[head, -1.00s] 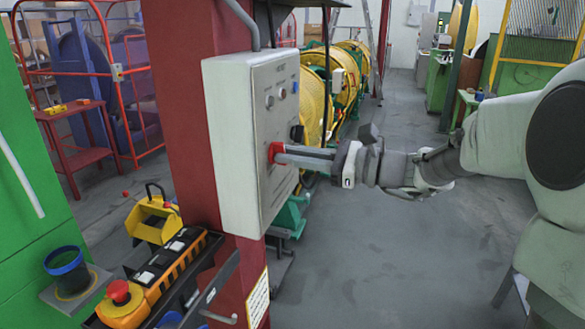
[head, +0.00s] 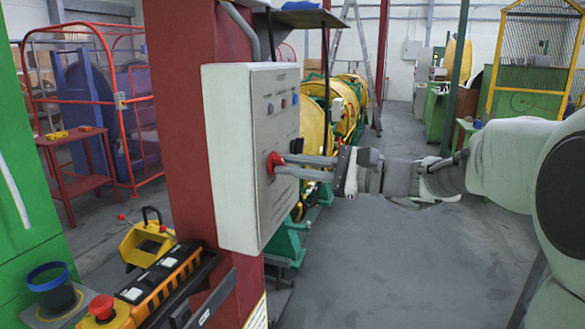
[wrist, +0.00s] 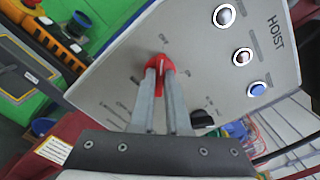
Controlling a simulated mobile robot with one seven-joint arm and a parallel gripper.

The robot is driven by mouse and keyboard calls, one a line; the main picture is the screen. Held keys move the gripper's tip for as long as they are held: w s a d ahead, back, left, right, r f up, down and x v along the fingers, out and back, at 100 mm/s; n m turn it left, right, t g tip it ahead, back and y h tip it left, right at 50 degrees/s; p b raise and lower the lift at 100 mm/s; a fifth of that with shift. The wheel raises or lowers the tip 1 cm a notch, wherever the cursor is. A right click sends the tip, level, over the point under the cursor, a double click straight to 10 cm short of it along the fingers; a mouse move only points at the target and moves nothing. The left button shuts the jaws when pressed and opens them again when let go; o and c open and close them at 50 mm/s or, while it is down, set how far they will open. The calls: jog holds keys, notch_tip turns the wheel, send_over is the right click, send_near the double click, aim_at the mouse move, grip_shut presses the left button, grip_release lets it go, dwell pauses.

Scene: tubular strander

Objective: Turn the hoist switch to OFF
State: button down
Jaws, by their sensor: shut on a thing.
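The hoist panel (head: 225,150) is a light grey box on a dark red column; its face also shows in the wrist view (wrist: 115,85), with the word HOIST. The red rotary switch (head: 273,162) sits low on that face; in the wrist view the red knob (wrist: 163,66) shows between and beyond the fingertips. My gripper (head: 283,165) reaches in from the right, shut on the red knob; its fingertips (wrist: 160,75) lie on both sides of the knob's handle. The fingers hide part of the knob. The position labels around it are too small to read.
A black knob (wrist: 203,119) sits beside the switch. Round buttons, one blue (wrist: 257,89), line the panel. An orange and black pendant control (head: 160,285) with a red button, a yellow box (head: 147,243) and a dark cup (head: 55,288) are lower left. The floor at right is clear.

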jog(key=c, duration=0.9)
grip_release()
jog(key=v, duration=1.7)
jog(key=shift+d, duration=0.2)
jog(key=shift+s, duration=0.1)
